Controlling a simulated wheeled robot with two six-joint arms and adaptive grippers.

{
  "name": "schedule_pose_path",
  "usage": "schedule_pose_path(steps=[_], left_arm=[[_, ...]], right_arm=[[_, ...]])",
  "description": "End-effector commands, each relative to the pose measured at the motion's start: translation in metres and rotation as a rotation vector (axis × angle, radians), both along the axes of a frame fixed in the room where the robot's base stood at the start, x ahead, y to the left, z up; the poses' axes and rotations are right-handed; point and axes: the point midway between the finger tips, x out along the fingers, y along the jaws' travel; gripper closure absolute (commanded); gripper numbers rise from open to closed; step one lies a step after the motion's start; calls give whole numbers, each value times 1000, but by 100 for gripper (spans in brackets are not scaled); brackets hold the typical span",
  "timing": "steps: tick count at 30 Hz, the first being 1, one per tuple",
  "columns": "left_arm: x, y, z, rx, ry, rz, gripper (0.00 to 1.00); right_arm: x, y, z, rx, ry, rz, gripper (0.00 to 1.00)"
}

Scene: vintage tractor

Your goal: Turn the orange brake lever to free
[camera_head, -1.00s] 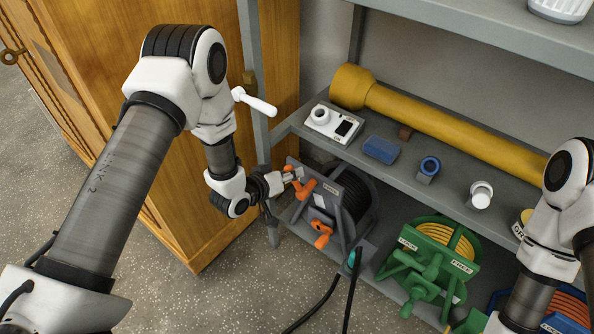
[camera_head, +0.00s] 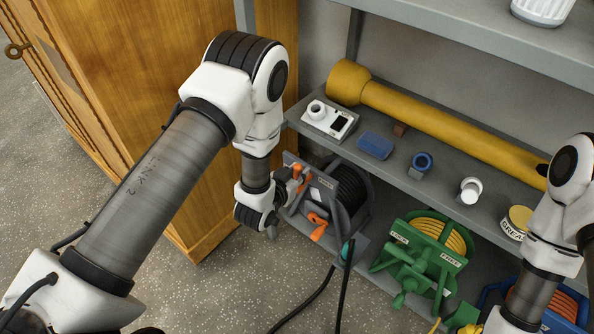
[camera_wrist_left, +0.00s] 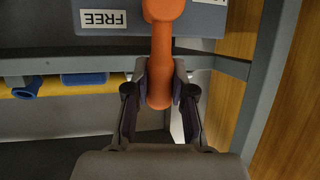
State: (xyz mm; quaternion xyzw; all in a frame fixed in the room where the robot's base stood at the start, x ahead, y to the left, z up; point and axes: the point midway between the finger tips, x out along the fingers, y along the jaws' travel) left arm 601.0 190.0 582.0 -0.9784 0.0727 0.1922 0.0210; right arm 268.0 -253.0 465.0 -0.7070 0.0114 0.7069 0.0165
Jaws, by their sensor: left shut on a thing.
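The orange brake lever (camera_wrist_left: 160,50) sits on the grey plate of the black hose reel (camera_head: 352,192). My left gripper (camera_wrist_left: 160,85) is shut on the lever's rounded end, one finger on each side. In the left wrist view the lever runs straight down the picture, to the right of the FREE label (camera_wrist_left: 103,18), which appears upside down. A second label at the top edge is cut off. In the head view the lever (camera_head: 297,172) is partly hidden by my left wrist, and the FREE label (camera_head: 323,182) shows beside it. My right gripper is out of the picture.
An orange crank (camera_head: 317,225) is low on the same reel. A green reel (camera_head: 425,255) stands to its right. The shelf above (camera_head: 395,185) carries a yellow tube (camera_head: 440,120) and small items. A wooden cabinet (camera_head: 190,130) stands close on the left.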

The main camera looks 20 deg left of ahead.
Motion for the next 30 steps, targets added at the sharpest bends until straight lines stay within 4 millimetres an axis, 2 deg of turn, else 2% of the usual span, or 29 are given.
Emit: schedule_pose_path(steps=[10, 11, 12, 23, 26, 30], left_arm=[[-1, 0, -1, 3, 2, -2, 100], [-1, 0, -1, 3, 2, -2, 66], [-1, 0, -1, 3, 2, -2, 52], [-3, 0, 0, 2, 2, -1, 50], [-14, 2, 4, 2, 3, -1, 50], [-44, 6, 17, 2, 6, -2, 50]], right_arm=[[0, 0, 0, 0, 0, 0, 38], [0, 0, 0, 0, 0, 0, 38], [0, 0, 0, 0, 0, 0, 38], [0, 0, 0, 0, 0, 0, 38], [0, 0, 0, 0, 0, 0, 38], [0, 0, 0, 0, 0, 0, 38]])
